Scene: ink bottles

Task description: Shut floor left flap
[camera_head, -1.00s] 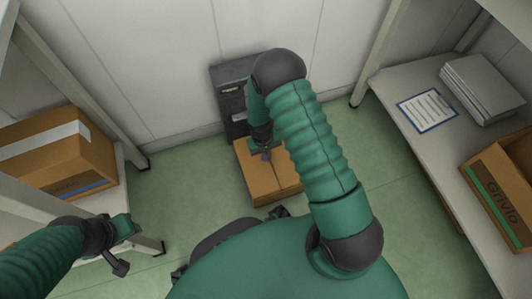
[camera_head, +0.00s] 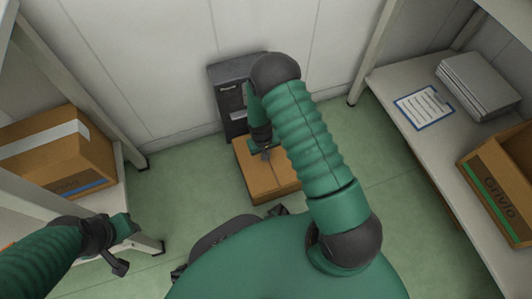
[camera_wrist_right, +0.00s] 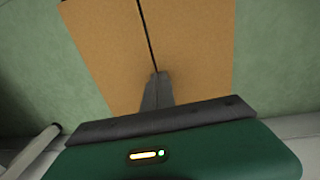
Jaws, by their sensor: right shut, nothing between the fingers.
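A brown cardboard box (camera_head: 262,190) stands on the floor, partly hidden behind my right arm. Its left flap (camera_head: 248,174) lies about flat beside the right flap (camera_head: 283,174), with a thin dark seam between them. In the right wrist view the left flap (camera_wrist_right: 100,45) and right flap (camera_wrist_right: 195,45) show the same narrow seam. My right gripper (camera_head: 266,154) is shut and empty, its fingertips (camera_wrist_right: 157,78) over the seam at the flaps; I cannot tell whether they touch. My left gripper (camera_head: 128,228) hangs at the left, away from the box; its jaws are unclear.
A dark cabinet (camera_head: 232,100) stands against the wall behind the box. A left shelf holds a taped carton (camera_head: 60,155). A right shelf holds a clipboard (camera_head: 424,108), a grey stack (camera_head: 478,86) and a Grivio carton (camera_head: 497,190). Green floor (camera_head: 190,190) is clear left of the box.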

